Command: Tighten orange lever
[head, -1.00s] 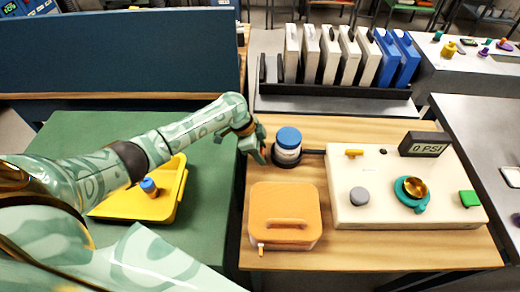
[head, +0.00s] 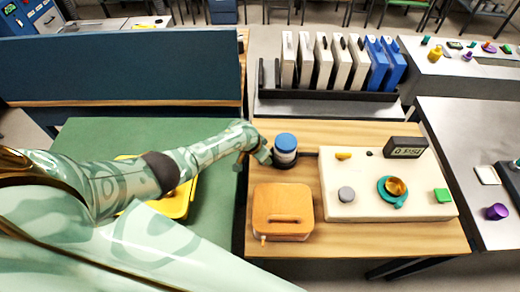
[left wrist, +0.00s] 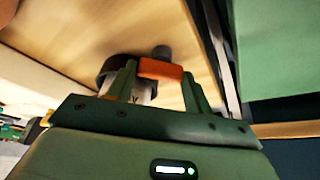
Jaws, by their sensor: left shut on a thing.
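The orange lever (left wrist: 160,69) shows in the left wrist view, beside a dark ring clamp (left wrist: 112,68) and a short dark post (left wrist: 161,52). My left gripper (left wrist: 158,82) is shut on the lever, with one finger at each side of it. In the head view, my left gripper (head: 265,156) is at the left side of a white jar with a blue lid (head: 285,142), which stands upright in the dark clamp. The lever is mostly hidden there by my gripper. My right gripper is not in view.
Right of the jar is a cream console (head: 365,205) with knobs and a gauge display (head: 407,147). A yellow tray (head: 178,204) is partly hidden behind my left arm. Upright white and blue cases stand behind.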

